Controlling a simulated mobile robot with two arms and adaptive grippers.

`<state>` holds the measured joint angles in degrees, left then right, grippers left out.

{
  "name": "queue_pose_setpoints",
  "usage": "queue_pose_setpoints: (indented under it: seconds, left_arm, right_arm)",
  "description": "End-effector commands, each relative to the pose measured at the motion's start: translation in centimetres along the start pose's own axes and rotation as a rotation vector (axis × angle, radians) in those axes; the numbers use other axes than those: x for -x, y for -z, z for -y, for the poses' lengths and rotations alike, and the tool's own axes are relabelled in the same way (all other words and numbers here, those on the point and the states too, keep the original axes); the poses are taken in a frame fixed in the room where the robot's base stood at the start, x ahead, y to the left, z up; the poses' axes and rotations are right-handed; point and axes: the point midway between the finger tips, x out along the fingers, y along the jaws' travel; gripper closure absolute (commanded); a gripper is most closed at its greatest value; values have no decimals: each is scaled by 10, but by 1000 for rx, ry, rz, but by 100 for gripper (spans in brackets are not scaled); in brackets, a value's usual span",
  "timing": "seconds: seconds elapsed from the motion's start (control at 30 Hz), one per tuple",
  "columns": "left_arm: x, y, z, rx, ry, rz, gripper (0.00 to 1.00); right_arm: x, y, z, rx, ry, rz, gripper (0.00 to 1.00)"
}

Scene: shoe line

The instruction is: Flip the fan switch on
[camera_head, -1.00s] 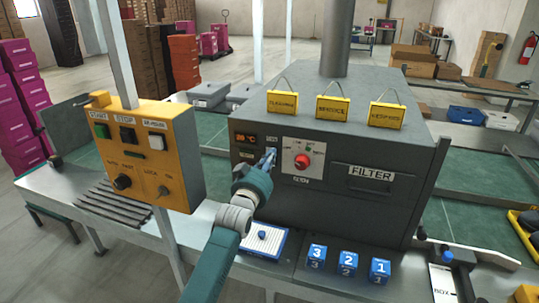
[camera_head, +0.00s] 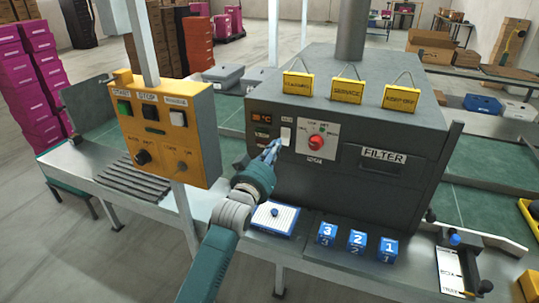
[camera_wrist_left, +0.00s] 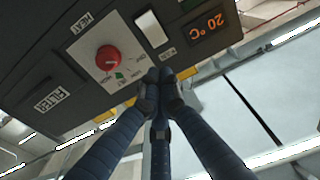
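The fan switch (camera_head: 286,136) is a white rocker on the front of the dark grey oven box, left of the red knob (camera_head: 316,142). It also shows in the left wrist view (camera_wrist_left: 152,28), which is turned upside down. I cannot tell which way the rocker is tipped. My left gripper (camera_head: 272,150) is just below and left of the switch, close to the panel. In the left wrist view its fingers (camera_wrist_left: 162,75) are drawn together at the tips with nothing between them, apart from the rocker. My right gripper is not in view.
An orange temperature display (camera_wrist_left: 207,27) reading 20 °C is beside the switch. A yellow control box (camera_head: 167,135) stands at left. Yellow signs (camera_head: 346,91) hang on the oven top. Blue numbered cubes (camera_head: 357,242) and a white pad (camera_head: 275,218) lie below the panel.

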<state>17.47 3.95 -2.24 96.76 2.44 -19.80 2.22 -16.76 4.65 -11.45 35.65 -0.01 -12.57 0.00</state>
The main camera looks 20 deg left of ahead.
Motion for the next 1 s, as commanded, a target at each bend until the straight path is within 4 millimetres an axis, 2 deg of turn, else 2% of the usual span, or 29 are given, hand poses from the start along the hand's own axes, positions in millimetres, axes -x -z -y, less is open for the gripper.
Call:
queue_pose_setpoints:
  seconds: [0.1, 0.3, 0.5, 0.83, 0.93, 1.0]
  left_arm:
    - [20, 3, 0, 0, 0, 0, 100]
    - [38, 9, 0, 0, 0, 0, 100]
    - [42, 11, 0, 0, 0, 0, 100]
    - [42, 11, 0, 0, 0, 0, 100]
    - [46, 4, -1, -2, -1, 21, 100]
    - [56, -15, -3, -6, -4, 72, 100]
  right_arm:
    - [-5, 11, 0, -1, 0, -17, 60]
    - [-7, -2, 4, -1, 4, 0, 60]
    - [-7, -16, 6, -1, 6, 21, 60]
    - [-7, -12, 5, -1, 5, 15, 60]
    - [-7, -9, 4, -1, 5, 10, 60]
    - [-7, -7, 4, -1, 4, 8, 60]
